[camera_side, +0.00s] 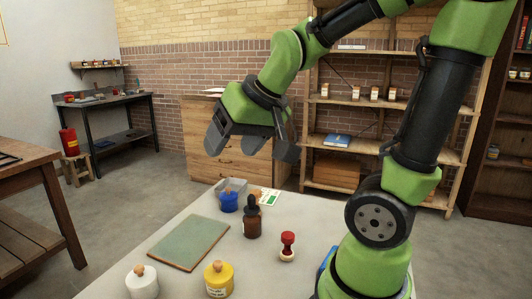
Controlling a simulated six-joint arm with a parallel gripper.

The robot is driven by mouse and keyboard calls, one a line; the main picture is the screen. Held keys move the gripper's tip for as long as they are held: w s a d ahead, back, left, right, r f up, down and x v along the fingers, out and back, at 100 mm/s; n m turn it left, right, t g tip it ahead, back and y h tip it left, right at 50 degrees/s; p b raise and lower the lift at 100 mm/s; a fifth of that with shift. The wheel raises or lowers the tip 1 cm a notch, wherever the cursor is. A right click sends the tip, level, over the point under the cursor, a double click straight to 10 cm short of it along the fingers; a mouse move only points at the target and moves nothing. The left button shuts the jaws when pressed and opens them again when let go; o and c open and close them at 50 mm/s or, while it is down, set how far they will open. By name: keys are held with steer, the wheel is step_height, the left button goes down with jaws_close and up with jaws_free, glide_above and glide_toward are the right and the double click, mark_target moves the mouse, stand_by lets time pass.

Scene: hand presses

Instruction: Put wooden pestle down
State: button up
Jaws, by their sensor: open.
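My gripper (250,151) is open and empty, high above the far end of the table, with its fingers pointing down. I cannot make out a separate wooden pestle. I cannot tell whether any of these tops belongs to a pestle. All three pots stand upright on the pale table (185,276), well apart from my gripper.
A green mat (189,243) lies flat at the table's left. A grey tray (231,185) and a white-green card (269,198) lie at the far end.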

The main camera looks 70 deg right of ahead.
steer(key=s+a+r+n+y, duration=0.1)
steer(key=s+a+y, duration=0.1)
steer(key=s+a, duration=0.4)
steer(key=shift+s+a+r+n+y, duration=0.3)
steer(key=shift+s+a+n, duration=0.1)
steer(key=shift+s, duration=0.75)
stand_by(0.7)
